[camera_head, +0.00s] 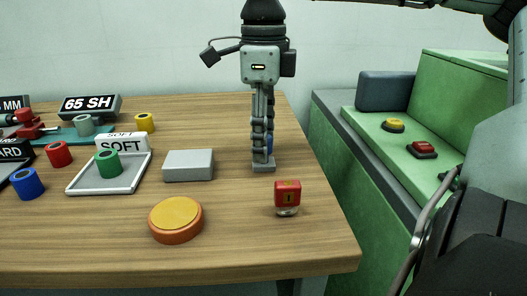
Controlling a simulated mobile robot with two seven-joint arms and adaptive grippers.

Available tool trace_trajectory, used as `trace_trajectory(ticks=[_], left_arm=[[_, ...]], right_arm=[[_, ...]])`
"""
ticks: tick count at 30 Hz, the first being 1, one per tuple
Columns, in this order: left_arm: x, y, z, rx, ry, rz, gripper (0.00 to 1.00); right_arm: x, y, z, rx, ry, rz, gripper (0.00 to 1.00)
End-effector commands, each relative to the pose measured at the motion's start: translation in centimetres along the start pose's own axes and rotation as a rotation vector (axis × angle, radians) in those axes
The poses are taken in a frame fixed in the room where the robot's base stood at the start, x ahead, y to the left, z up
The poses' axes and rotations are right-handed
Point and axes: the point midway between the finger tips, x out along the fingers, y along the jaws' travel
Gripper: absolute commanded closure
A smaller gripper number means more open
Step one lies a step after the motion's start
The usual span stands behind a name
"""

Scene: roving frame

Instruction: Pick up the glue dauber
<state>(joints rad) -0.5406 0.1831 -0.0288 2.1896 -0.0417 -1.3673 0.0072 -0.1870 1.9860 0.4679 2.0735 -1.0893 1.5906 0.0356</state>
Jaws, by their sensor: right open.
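My right gripper (262,165) comes down from above near the back right of the wooden table (240,215). It is seen nearly edge-on, and its fingertips are at or just above the tabletop. A small blue thing (270,144) shows partly behind the fingers; most of it is hidden, and I cannot tell whether it touches them. A small red piece with a yellow mark and a pale clear lower end (287,197) stands upright in front of the gripper, apart from it. I cannot tell for sure which of these is the glue dauber. My left gripper is not in view.
A grey block (188,165) and an orange-yellow round button (175,219) are left of the gripper. Farther left are a grey tray (83,183), a green ring (108,163) and several other coloured rings and signs. A green bench (439,160) stands right of the table.

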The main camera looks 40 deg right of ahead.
Motion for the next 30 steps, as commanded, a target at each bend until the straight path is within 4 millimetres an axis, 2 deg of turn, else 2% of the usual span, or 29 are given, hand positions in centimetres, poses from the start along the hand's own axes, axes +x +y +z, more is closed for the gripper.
trace_trajectory(ticks=[3,11,23,30], left_arm=[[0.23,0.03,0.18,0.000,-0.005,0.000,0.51],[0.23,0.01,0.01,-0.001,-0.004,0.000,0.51],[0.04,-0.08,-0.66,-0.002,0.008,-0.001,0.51],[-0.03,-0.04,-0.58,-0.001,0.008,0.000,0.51]], right_arm=[[1.12,0.02,-0.04,0.000,0.000,0.001,0.49],[1.27,0.00,-0.02,0.001,-0.001,-0.001,0.50],[1.24,-0.01,-0.02,0.001,-0.001,-0.001,1.00],[1.20,-0.02,-0.01,0.001,-0.002,-0.001,1.00]])
